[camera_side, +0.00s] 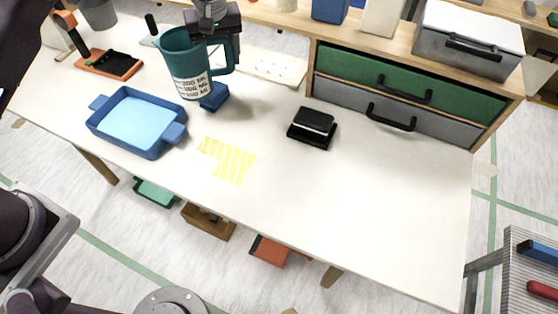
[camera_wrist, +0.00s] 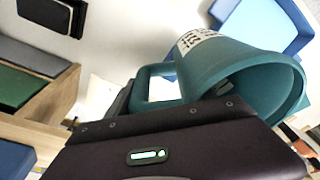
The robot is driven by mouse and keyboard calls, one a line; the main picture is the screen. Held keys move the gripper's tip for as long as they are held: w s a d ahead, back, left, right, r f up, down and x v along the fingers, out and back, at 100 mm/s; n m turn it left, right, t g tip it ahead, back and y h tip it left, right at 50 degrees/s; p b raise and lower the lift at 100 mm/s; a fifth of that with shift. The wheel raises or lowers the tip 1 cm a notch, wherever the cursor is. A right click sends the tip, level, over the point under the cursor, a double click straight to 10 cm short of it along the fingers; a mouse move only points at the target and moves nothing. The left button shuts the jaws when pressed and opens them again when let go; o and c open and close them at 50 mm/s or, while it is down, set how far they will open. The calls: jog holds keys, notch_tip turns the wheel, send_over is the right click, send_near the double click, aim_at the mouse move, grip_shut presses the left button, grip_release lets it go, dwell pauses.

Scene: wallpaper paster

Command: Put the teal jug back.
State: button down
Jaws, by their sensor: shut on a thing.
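The teal jug (camera_side: 187,65) has a white label with volume marks and a handle on its right side. My gripper (camera_side: 222,46) is shut on the jug's handle and seems to hold the jug above the white table (camera_side: 380,190), near its back left. The jug is close to upright in the side view. In the wrist view the jug (camera_wrist: 235,70) fills the upper right, with its open rim toward the lower right. The fingertips are mostly hidden there behind the dark gripper body (camera_wrist: 180,135).
A blue tray (camera_side: 140,143) with light-blue content lies at the left. A small blue block (camera_side: 214,97) is below the jug. A black box-like item (camera_side: 312,127), yellow strips (camera_side: 228,160) and a drawer unit (camera_side: 410,88) stand further right. The table's right part is clear.

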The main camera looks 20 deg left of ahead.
jog(key=s+d+m+h, duration=0.1)
jog(key=s+d+m, duration=0.2)
jog(key=s+d, duration=0.85)
jog(key=s+d+m, duration=0.3)
jog(key=d+m, duration=0.1)
jog(key=d, duration=1.6)
jog(key=shift+t, duration=0.3)
jog(key=f, duration=0.3)
jog(key=d+f, duration=0.1)
jog(key=f, duration=0.3)
jog(key=s+f, duration=0.1)
jog(key=f, duration=0.2)
jog(key=shift+d+f, duration=0.15)
jog(key=shift+d, duration=0.05)
jog(key=shift+f, duration=0.25)
jog(key=shift+f, duration=0.1)
jog(key=shift+c, duration=1.8)
grip_release()
